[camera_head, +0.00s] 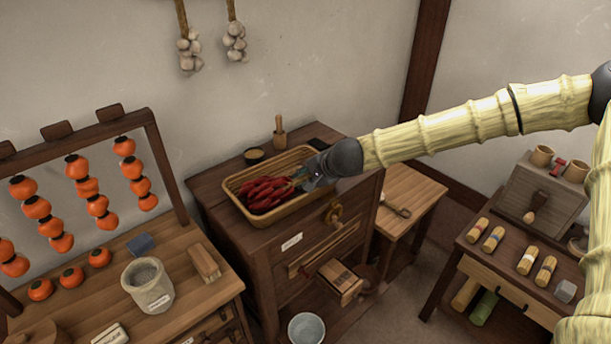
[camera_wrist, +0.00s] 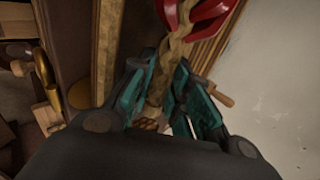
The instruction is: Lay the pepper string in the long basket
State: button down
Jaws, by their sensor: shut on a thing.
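The pepper string (camera_head: 268,190), a bunch of red peppers, lies in the long basket (camera_head: 258,220) on top of the dark wooden cabinet. My gripper (camera_head: 308,177) is at the right end of the basket, at the end of the string. In the wrist view my gripper (camera_wrist: 163,95) has its teal fingers closed around the tan cord of the string, with red peppers (camera_wrist: 205,12) beyond at the top. The basket rim (camera_wrist: 105,50) shows beside the fingers. The fingertips are partly hidden in the head view, and I cannot tell whether all the peppers touch the basket floor.
A wooden pestle (camera_head: 280,132) and a small bowl (camera_head: 254,156) stand behind the basket. A persimmon rack (camera_head: 80,190) and a grey pot (camera_head: 148,284) are on the left bench. Garlic (camera_head: 190,50) hangs on the wall.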

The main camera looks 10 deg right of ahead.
jog(key=shift+f, duration=0.5)
jog(key=shift+s, duration=0.1)
jog(key=c, duration=0.9)
grip_release()
jog(key=shift+f, duration=0.1)
jog(key=shift+o, duration=0.9)
jog(key=shift+s+f, duration=0.1)
jog(key=shift+f, duration=0.05)
jog(key=shift+s+d+r+p, duration=0.15)
jog(key=shift+r+p, duration=0.15)
jog(key=shift+r, duration=0.2)
jog(key=shift+s+d+r+p, duration=0.1)
jog(key=shift+s+r+p, duration=0.15)
jog(key=shift+r, duration=0.25)
jog(key=shift+s+d+r+p, duration=0.1)
jog(key=shift+r+p, duration=0.2)
jog(key=shift+r, duration=0.2)
jog(key=shift+w+a+r+p+v, duration=0.1)
jog(key=shift+w+r+p+v, duration=0.05)
jog(key=shift+p+v, duration=0.75)
jog(key=shift+w+a+r+p+v, duration=0.15)
jog(key=shift+p+v, duration=0.45)
jog(key=shift+v, duration=0.6)
jog(key=shift+w+d+r+p+v, duration=0.1)
jog(key=shift+w+r+p+v, duration=0.1)
jog(key=shift+p+v, duration=0.75)
jog(key=shift+s+r, duration=0.1)
jog(key=shift+s, duration=0.05)
